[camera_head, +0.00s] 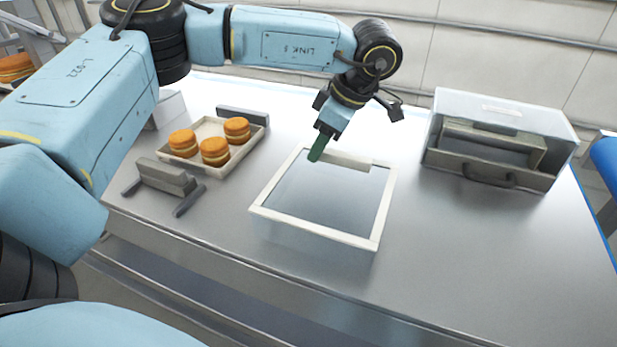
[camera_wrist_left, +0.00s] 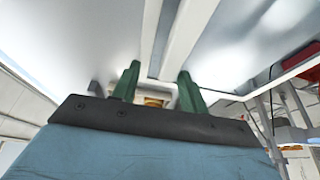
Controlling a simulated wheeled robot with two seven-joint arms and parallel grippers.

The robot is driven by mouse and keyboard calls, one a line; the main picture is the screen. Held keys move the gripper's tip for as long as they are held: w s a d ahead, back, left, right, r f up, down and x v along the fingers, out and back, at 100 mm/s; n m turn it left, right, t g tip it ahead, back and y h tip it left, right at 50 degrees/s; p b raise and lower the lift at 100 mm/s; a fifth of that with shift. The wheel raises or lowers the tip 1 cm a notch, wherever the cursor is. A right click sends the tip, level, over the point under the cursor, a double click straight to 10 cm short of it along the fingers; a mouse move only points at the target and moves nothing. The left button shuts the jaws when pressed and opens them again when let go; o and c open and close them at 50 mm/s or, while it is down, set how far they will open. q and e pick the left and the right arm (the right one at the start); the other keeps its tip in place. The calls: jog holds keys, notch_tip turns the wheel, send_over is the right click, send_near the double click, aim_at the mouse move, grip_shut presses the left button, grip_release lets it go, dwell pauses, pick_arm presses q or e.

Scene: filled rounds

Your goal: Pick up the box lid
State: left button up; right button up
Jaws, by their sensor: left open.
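A clear, shallow box shape with a white rim (camera_head: 376,222) sits in the middle of the table; I take its framed top to be the box lid. A pale bar (camera_head: 350,162) runs along its far edge. My left gripper (camera_head: 318,148) reaches down from above, its green fingers at the far left part of that edge. In the left wrist view the two green fingers (camera_wrist_left: 158,88) are apart, and pale strips (camera_wrist_left: 185,35) run upward beyond them. I cannot tell whether the fingers touch the rim. My right gripper is not in view.
A tray (camera_head: 256,145) with orange filled rounds (camera_head: 214,151) stands to the left, beside a grey holder (camera_head: 165,178). A grey box with a drawer (camera_head: 500,135) stands at the right. The table front (camera_head: 440,270) is clear.

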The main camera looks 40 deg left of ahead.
pick_arm(q)
jog(key=shift+c, duration=0.4)
grip_shut()
jog(key=shift+r, duration=0.1)
